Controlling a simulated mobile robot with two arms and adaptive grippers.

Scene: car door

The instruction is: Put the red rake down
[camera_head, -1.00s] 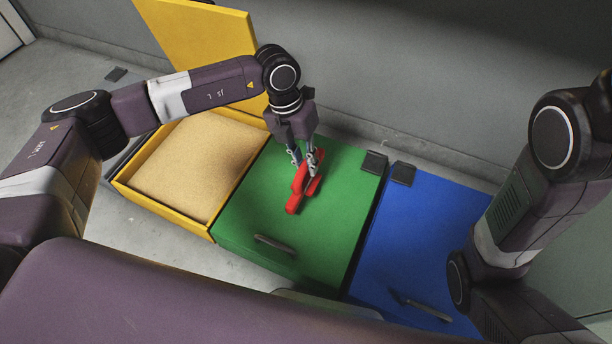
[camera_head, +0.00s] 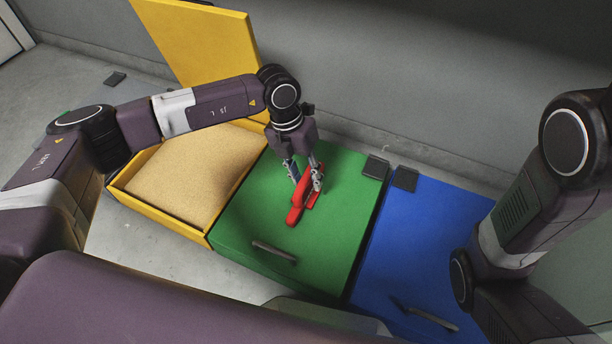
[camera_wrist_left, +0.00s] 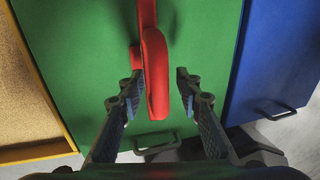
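The red rake (camera_head: 297,212) is on the closed green lid (camera_head: 338,215), and its red bar also runs down the middle of the left wrist view (camera_wrist_left: 154,70). My left gripper (camera_head: 304,180) is low over the lid, with its fingers on either side of the rake. In the left wrist view the fingers are apart. There is a clear gap between the rake and the right-hand finger, and the left-hand finger is close beside it. I cannot tell whether that finger touches. My right arm shows at the right, but its gripper is out of view.
A yellow box (camera_head: 208,240) with its lid (camera_head: 200,45) raised stands left of the green one, filled with a tan material. A blue lid (camera_head: 415,245) is closed on the right. A dark handle (camera_head: 274,252) sits on the green lid's near part. A grey wall rises behind.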

